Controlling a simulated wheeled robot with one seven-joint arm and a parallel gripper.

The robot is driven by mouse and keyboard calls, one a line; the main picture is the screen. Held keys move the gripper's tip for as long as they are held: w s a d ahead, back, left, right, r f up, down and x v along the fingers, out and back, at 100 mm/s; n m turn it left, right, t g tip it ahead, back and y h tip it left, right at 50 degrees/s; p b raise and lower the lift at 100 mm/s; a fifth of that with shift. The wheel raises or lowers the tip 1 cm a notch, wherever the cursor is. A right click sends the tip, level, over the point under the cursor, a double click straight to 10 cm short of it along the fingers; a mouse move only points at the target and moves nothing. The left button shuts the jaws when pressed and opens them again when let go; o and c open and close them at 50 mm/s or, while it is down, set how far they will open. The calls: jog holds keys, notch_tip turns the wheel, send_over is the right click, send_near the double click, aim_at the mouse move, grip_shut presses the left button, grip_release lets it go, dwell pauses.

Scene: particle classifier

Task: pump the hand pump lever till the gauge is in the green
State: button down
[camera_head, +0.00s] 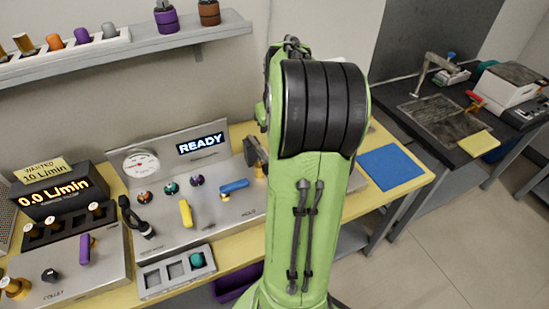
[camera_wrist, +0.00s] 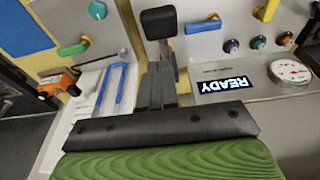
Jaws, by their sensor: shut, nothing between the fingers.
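The round white gauge (camera_head: 140,165) is at the upper left of the grey console; it also shows in the wrist view (camera_wrist: 290,70). Its needle is too small to read against any green band. A black lever on a jointed stem (camera_head: 136,216), which looks like the hand pump lever, stands below and left of the gauge. My gripper (camera_wrist: 160,22) is shut and empty, above the console to the right of the READY display in the head view. My arm hides most of it there.
The console carries a READY display (camera_head: 201,143), a blue handle (camera_head: 234,186), a yellow handle (camera_head: 186,213) and coloured knobs. A grey tray (camera_head: 150,285) sits in front. A flow readout (camera_head: 53,193) stands left. A blue mat (camera_head: 391,167) lies right.

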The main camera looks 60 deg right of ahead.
notch_tip(320, 180, down, 8)
jog(key=shift+r+b, duration=0.2)
jog(key=shift+b, duration=0.4)
jog(key=shift+s+f, duration=0.1)
jog(key=shift+f, duration=0.05)
